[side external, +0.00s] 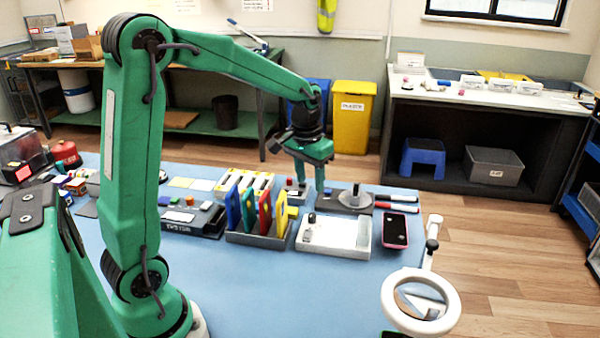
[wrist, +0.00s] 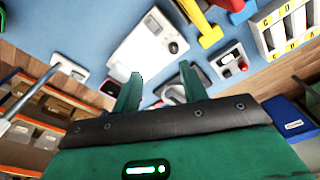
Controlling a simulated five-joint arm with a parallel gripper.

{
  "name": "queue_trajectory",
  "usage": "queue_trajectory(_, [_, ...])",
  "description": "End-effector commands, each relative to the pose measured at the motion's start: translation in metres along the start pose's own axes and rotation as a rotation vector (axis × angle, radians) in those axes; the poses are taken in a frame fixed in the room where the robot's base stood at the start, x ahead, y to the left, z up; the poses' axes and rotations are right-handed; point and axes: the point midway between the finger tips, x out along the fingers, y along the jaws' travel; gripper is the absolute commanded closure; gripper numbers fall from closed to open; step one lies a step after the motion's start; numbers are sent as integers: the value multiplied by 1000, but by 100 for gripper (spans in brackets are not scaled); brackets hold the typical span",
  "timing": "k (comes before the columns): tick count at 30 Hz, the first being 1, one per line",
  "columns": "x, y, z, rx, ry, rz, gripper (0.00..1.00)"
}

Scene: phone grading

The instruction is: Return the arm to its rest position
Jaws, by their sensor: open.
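My green arm stands on the blue table (side external: 290,285), reaching up and then out to the right in the side view. My gripper (side external: 312,188) hangs at its end, fingers pointing down over the back part of the table. In the wrist view my gripper (wrist: 160,85) shows two green fingers spread apart with nothing between them. It is open and empty.
A white tray (side external: 320,236), a rack of coloured panels (side external: 262,237) and a pink-edged phone (side external: 395,230) lie near the gripper. A ring magnifier (side external: 420,331) stands at the front right. A dark device (side external: 190,219) sits left of the rack. The table's front middle is clear.

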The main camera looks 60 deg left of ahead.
Motion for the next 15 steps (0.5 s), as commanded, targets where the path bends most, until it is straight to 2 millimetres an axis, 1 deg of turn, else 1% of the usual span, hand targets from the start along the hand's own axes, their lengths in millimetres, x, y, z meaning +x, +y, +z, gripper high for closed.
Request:
queue_trajectory(1, [-10,4,7,12,20,2,57])
queue_trajectory(6, [-36,17,33,47,75,7,57])
queue_trajectory(15, [-71,34,82,108,172,21,57])
